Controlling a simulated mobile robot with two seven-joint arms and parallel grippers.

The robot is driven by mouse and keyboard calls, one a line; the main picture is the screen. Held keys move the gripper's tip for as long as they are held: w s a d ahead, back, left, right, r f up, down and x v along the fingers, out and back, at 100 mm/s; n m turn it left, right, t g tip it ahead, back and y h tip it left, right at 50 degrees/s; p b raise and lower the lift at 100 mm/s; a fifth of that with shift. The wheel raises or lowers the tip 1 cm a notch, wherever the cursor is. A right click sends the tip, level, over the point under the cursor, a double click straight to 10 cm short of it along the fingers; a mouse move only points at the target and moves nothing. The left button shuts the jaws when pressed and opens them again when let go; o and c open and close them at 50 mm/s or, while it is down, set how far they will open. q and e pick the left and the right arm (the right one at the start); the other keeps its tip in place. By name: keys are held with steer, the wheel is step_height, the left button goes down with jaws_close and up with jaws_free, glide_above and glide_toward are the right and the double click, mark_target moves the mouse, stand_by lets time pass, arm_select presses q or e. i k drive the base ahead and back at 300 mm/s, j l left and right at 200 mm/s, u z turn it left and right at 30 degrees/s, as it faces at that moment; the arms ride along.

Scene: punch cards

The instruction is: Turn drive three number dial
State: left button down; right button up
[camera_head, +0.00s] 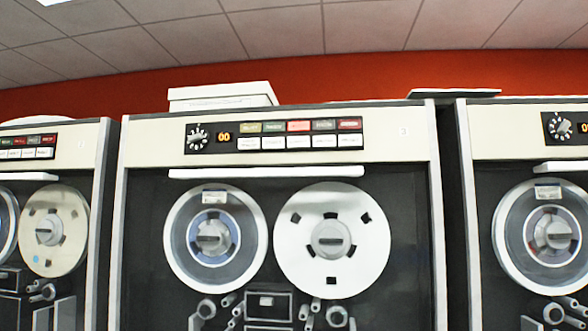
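A number dial (198,137), black with white markings and a pale central knob, sits at the left end of the control panel on the middle tape drive (375,148). An orange display (224,137) beside the dial reads 00. Another dial (559,127) of the same kind shows on the drive at the right edge. Neither of my grippers is in view.
Coloured and white buttons (299,134) line the middle panel. Below are two tape reels, the left one (214,238) and the right one (331,240). Other drives stand close on both sides. A white box (222,95) rests on top of the middle drive.

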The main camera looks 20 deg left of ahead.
mark_target(197, 138)
steer(key=u, duration=1.3)
steer(key=i+j+z, duration=0.1)
steer(key=z, duration=0.25)
steer(key=j+z, duration=0.55)
steer(key=z, duration=0.15)
steer(key=j+z, duration=0.3)
steer(key=j, duration=0.65)
steer(key=k+j+z, duration=0.1)
steer(key=j, duration=1.3)
